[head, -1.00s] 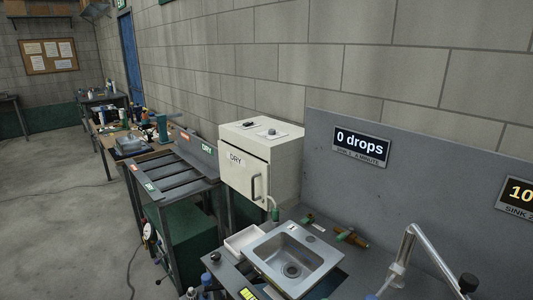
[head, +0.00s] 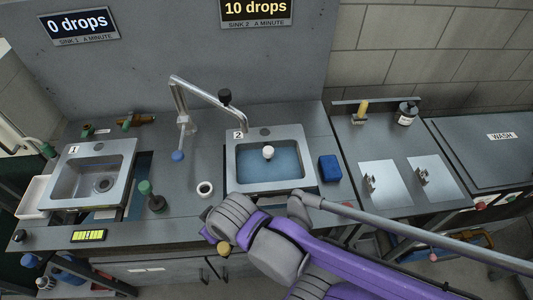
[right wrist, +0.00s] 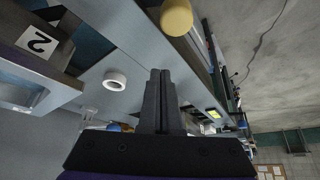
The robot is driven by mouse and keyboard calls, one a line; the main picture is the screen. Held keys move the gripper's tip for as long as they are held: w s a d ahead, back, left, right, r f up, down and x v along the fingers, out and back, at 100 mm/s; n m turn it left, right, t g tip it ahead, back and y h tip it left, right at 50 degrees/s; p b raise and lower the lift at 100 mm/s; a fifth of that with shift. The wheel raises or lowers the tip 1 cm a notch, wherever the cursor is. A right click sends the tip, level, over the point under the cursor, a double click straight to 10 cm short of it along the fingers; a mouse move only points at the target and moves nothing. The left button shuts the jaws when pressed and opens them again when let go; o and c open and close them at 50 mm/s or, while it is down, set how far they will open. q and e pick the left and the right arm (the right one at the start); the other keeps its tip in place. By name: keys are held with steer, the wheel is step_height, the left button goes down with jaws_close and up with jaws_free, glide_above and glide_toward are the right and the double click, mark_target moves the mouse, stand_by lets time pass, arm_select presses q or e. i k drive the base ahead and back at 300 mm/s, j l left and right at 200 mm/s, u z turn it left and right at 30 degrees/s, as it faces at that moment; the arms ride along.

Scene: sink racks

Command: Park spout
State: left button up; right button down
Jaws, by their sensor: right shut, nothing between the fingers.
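The spout (head: 208,93) is a bent metal pipe on a post behind and left of sink 2 (head: 233,178). It reaches right, and its tip is above the back left of that sink. A black knob (head: 225,97) sits on it. Sink 2 holds blue water with a white knobbed piece (head: 268,153) in it. My right gripper (right wrist: 160,72) is shut and empty in the right wrist view, in front of the counter near a white ring (right wrist: 115,80). In the head view my purple right arm hides its fingers. My left gripper is not in view.
Sink 1 (head: 68,178) is at the left, under a sign (head: 79,24) reading 0 drops. The sink 2 sign (head: 256,9) reads 10 drops. A blue-tipped stem (head: 178,155), green-topped stopper (head: 146,187) and the white ring (head: 204,189) stand between the sinks. A blue block (head: 330,168) is right of sink 2.

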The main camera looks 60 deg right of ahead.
mark_target(225, 97)
steer(key=z, duration=1.5)
